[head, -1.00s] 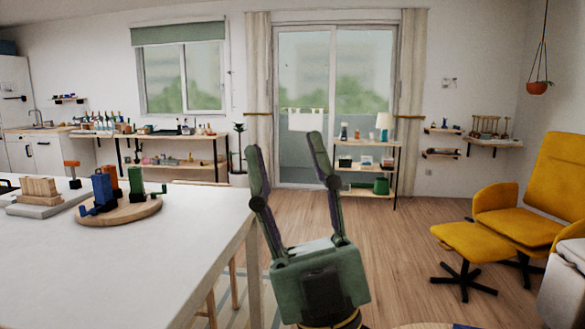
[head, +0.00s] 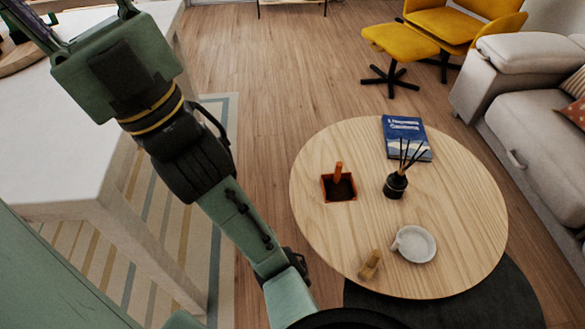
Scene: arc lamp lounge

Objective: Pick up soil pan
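The soil pan is likely the small orange-red square pan (head: 326,188) with dark soil in it, on the left part of the round wooden coffee table (head: 455,245). An orange upright piece (head: 338,172) stands at its back edge; I cannot tell whether it is a handle or a separate tool. My gripper (head: 82,12) is at the upper left over the white table, far from the pan. Its fingers are spread apart with nothing seen between them, though the tips are cut off by the frame.
The round table also holds a blue book (head: 404,132), a black reed diffuser (head: 396,186), a white dish (head: 415,245) and a small wooden object (head: 370,264). A white table (head: 60,130) stands left, a grey sofa (head: 545,110) right.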

